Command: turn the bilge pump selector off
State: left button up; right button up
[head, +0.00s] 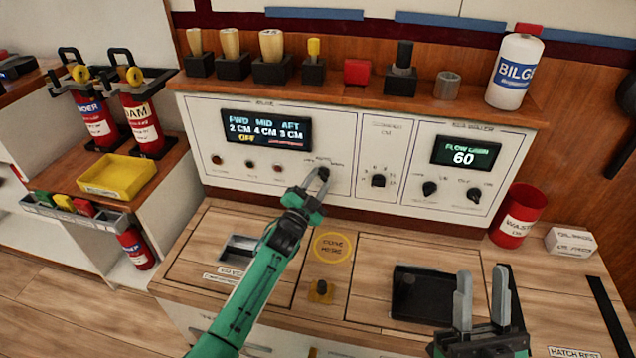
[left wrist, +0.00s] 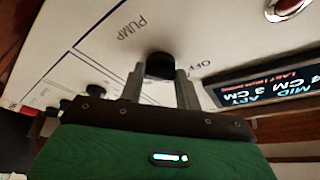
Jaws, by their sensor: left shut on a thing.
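The bilge pump selector is a black knob (head: 324,173) on the white bilge panel, right of the bilge display (head: 266,130). The display reads FWD 2 CM, MID 4 CM, AFT 3 CM, with OFF in yellow below. My left gripper (head: 311,183) is shut on the knob. In the left wrist view, the knob (left wrist: 160,66) sits between the two grey fingers, with the words PUMP and OFF printed nearby. The fingers partly hide the knob, so its pointing direction is unclear. My right gripper (head: 482,300) is open and empty over the counter at the lower right.
Other knobs (head: 378,180) are on the panels to the right, beside a flow display (head: 466,152). A red waste cup (head: 518,216) and a black tray (head: 425,293) are on the counter.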

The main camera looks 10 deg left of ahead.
pick_arm(q)
jog(key=o, duration=1)
jog(key=shift+f, duration=0.1)
jog(key=shift+c, duration=0.2)
jog(key=shift+s, duration=0.1)
jog(key=p+v, duration=0.2)
jog(key=v, duration=1.1)
jog(key=shift+s, duration=0.35)
pick_arm(e)
jog(key=w+a+f+g, duration=0.2)
jog(key=f+g, duration=0.4)
jog(key=f, duration=0.3)
jog(key=shift+a+f+g+h, duration=0.25)
jog(key=shift+a+g+h, duration=0.15)
jog(key=shift+a, duration=0.25)
pick_arm(q)
jog(key=shift+a, duration=0.15)
